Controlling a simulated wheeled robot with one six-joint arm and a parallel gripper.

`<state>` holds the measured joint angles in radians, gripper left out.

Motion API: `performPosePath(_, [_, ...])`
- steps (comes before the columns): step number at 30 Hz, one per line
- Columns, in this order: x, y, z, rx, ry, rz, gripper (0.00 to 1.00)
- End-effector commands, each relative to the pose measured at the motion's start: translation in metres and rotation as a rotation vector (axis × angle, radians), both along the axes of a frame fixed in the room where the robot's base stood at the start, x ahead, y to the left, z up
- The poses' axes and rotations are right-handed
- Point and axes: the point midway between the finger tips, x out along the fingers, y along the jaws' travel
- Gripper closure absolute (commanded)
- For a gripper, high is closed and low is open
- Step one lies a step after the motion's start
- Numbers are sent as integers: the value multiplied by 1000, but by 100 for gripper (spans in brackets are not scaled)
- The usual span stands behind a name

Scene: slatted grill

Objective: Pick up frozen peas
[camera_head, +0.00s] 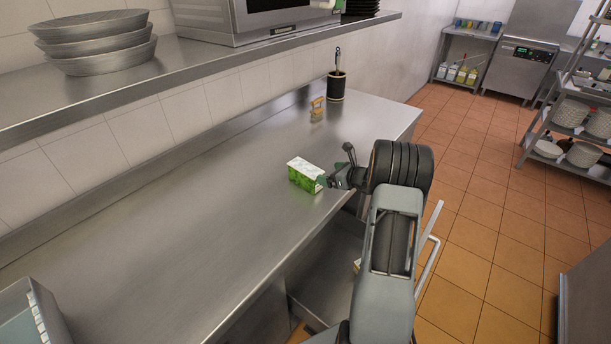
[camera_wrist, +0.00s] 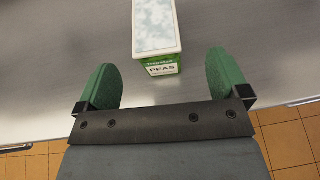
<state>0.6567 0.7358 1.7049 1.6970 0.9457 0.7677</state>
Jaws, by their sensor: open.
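The frozen peas box (camera_head: 306,174) is green with a pale frosted top and lies on the steel counter near its front edge. In the wrist view the box (camera_wrist: 157,28) sits at the top centre, its "PEAS" label facing me. My gripper (camera_head: 338,174) is at the right end of the box in the head view. In the wrist view my gripper (camera_wrist: 170,68) is open, its two green fingers apart to the left and right of the box's near end. The fingers hold nothing. The far end of the box is cut off in the wrist view.
The steel counter (camera_head: 170,220) is mostly clear to the left. A small wooden item (camera_head: 317,107) and a dark holder with a utensil (camera_head: 336,87) stand farther back. A shelf with metal bowls (camera_head: 95,45) overhangs the counter. A grey bin (camera_head: 30,315) is at lower left.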

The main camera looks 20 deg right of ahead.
Motion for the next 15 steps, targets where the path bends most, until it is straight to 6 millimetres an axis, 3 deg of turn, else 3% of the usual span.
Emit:
performPosePath(6, [27, 12, -11, -1, 0, 3, 6])
performPosePath(15, [42, 21, -17, -2, 1, 4, 6])
